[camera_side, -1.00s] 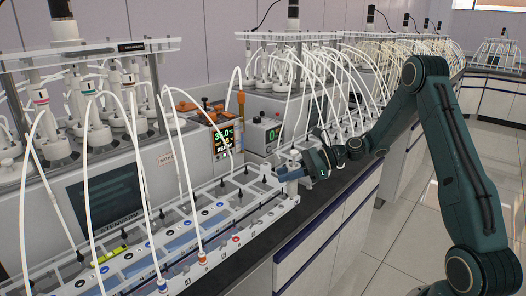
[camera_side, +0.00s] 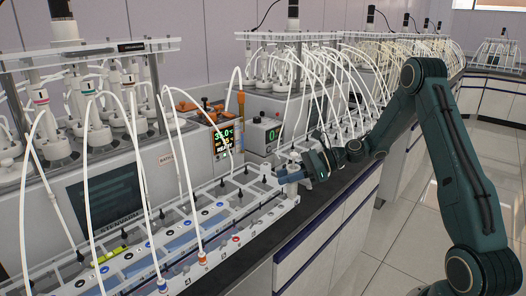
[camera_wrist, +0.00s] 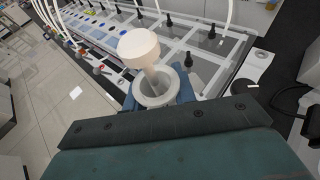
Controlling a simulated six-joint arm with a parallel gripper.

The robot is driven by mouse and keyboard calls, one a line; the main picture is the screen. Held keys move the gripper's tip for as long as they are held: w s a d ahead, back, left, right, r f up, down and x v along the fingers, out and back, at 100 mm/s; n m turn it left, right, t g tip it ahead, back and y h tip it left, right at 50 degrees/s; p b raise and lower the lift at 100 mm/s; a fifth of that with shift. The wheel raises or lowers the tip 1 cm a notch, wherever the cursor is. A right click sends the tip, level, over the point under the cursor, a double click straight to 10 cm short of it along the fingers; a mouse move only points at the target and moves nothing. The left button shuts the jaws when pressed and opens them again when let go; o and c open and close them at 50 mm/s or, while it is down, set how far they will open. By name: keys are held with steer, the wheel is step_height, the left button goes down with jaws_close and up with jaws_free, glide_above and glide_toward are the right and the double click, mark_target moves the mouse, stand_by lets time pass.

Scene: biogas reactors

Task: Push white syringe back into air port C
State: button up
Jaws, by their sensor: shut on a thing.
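The white syringe (camera_wrist: 139,48) shows in the wrist view with its wide, round plunger head toward the camera and a paler ring-shaped flange (camera_wrist: 156,88) below it. My gripper (camera_wrist: 158,92) is shut on the syringe, with blue fingers on both sides of the flange. In the side view my gripper (camera_side: 283,178) is at the far right end of the front white rack, low over its edge. The syringe is too small to make out clearly there. Air port C is not identifiable, and the syringe tip is hidden under the flange.
The white rack (camera_side: 258,219) with dark-topped fittings and coloured ports runs along the bench. White tubes (camera_side: 143,190) arch over it. A controller with a lit display (camera_side: 226,138) stands behind. The dark bench edge (camera_side: 262,272) and open floor lie in front.

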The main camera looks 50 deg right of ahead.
steer(key=o, duration=1.1)
steer(key=v, duration=1.4)
steer(key=shift+w+a, duration=0.1)
steer(key=shift+a, duration=0.05)
